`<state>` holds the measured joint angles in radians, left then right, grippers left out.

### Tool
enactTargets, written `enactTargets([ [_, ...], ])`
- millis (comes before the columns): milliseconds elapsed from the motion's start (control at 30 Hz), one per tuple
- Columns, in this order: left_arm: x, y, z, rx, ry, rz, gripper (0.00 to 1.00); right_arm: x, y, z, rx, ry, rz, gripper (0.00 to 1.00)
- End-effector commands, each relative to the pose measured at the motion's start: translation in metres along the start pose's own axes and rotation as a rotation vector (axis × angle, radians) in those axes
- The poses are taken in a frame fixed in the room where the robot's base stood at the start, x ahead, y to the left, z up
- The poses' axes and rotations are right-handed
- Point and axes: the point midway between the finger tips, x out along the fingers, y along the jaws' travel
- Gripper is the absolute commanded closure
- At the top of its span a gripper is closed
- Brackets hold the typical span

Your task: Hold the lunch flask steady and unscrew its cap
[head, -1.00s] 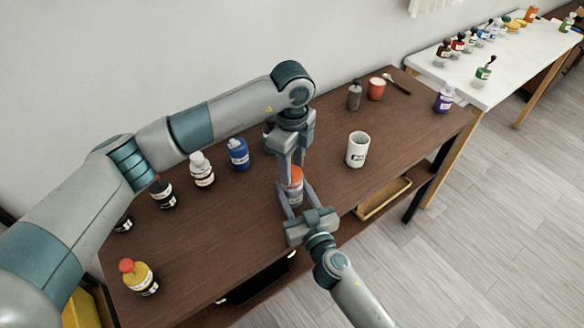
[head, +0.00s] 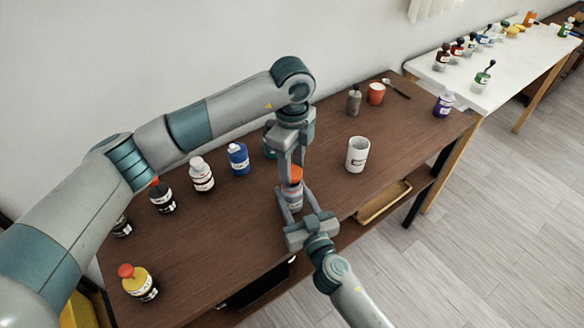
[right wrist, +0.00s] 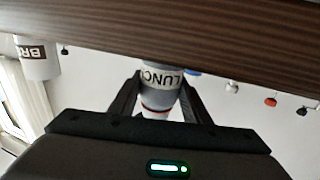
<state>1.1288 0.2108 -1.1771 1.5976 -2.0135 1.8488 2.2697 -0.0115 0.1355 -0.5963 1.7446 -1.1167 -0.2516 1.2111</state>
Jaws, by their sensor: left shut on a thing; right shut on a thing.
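The lunch flask (head: 295,201) stands upright on the brown table, with an orange cap (head: 296,174) on top. My left gripper (head: 292,177) reaches down from above and is shut on the cap. My right gripper (head: 294,193) comes in from the front edge and is shut around the flask's body. The left fingers hide part of the cap.
A white mug (head: 357,154) stands to the right. A blue bottle (head: 238,158), a white-capped bottle (head: 201,175) and other bottles stand to the left. Table between flask and mug is clear.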

Motion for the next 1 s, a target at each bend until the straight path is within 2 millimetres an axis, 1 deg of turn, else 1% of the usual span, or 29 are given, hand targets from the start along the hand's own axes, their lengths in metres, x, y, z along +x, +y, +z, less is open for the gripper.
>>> enactTargets([
  [100, -0.014, -0.001, 0.0, 0.001, -0.001, -0.003, 0.89, 0.0, 0.0, 0.0, 0.0, 0.0, 0.0, 1.0],
  [300, -0.03, -0.001, 0.0, 0.001, -0.001, -0.002, 0.89, 0.0, 0.0, 0.0, 0.0, 0.0, 0.0, 1.0],
  [567, -0.032, 0.0, 0.0, 0.001, 0.0, 0.0, 0.89, 0.0, 0.0, 0.0, 0.0, 0.0, 0.0, 1.0],
  [600, -0.032, 0.0, 0.0, 0.001, 0.0, 0.0, 0.89, 0.0, 0.0, 0.0, 0.0, 0.0, 0.0, 0.52],
  [667, -0.032, 0.0, 0.0, 0.001, 0.0, 0.0, 0.89, 0.0, 0.0, 0.0, 0.0, 0.0, 0.0, 0.38],
  [700, -0.032, 0.0, 0.0, 0.001, 0.0, 0.0, 0.89, 0.0, 0.0, 0.0, 0.0, 0.0, 0.0, 0.35],
  [1000, -0.032, 0.0, 0.0, 0.001, 0.0, 0.0, 0.89, -0.001, 0.0, 0.0, 0.0, 0.0, 0.0, 0.35],
])
